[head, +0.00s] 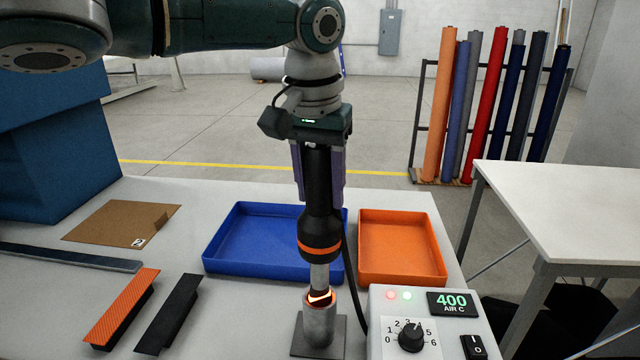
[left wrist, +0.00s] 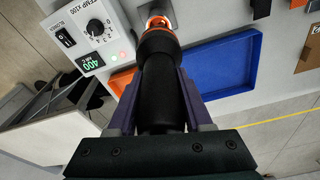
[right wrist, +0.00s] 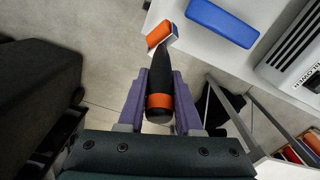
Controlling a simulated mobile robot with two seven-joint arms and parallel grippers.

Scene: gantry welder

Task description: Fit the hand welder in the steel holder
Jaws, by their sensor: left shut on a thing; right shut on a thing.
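The hand welder (head: 319,222) is black with an orange ring and a steel nozzle. In the head view it hangs upright, nozzle down. The nozzle's glowing end meets the mouth of the steel holder (head: 318,328), a short cup on a dark base plate; I cannot tell how deep it sits. My left gripper (head: 320,195) is shut around the welder's body from above. The left wrist view shows the black body (left wrist: 162,95) between the fingers. In the right wrist view my right gripper (right wrist: 158,100) is shut on a black handle (right wrist: 160,78) with an orange band.
A control box (head: 430,325) stands right of the holder, a cable near it. A blue tray (head: 250,272) and an orange tray (head: 402,280) lie behind. An orange strip (head: 122,308) and a black strip (head: 168,314) lie left. A white table (head: 565,205) stands right.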

